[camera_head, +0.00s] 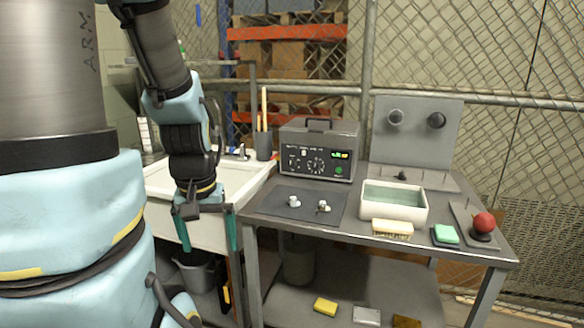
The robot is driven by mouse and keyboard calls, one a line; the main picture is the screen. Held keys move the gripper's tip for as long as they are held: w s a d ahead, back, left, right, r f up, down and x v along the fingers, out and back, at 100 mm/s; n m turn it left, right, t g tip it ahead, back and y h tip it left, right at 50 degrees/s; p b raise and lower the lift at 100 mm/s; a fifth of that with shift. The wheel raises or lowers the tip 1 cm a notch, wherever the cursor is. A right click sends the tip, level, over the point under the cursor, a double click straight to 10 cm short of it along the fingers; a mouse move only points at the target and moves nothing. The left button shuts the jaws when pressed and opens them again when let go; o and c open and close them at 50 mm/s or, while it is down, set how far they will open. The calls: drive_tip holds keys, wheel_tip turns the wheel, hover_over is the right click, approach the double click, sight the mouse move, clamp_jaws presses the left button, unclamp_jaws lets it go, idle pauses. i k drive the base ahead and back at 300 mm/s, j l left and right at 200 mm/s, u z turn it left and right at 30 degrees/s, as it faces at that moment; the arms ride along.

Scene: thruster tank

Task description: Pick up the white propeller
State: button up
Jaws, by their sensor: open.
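Two small whitish pieces lie on a dark mat (270,211) at the left of the grey workbench (455,253). The left piece (293,202) looks like a short white cylinder. The right piece (323,206) is white with darker parts. They are too small for me to tell which is the white propeller. My gripper (206,229) points down with its teal fingers wide apart and nothing between them. It hangs in front of the sink, left of the mat and apart from both pieces.
A white sink (155,181) is at left. A grey control box (318,150) stands behind the mat. A wire fence closes the back.

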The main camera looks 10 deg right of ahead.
sight(293, 203)
drive_tip(key=z, duration=1.4)
drive_tip(key=u, duration=1.3)
drive_tip(key=l+u, duration=0.2)
drive_tip(key=u, duration=0.3)
drive_tip(key=l+u, duration=0.15)
drive_tip(key=u, duration=0.35)
drive_tip(key=k+l+u, duration=0.1)
drive_tip(key=u, duration=0.4)
drive_tip(key=k+l+u, duration=0.1)
drive_tip(key=u, duration=0.35)
drive_tip(key=k+l+u, duration=0.15)
drive_tip(key=k+u, duration=0.6)
drive_tip(key=k, duration=0.55)
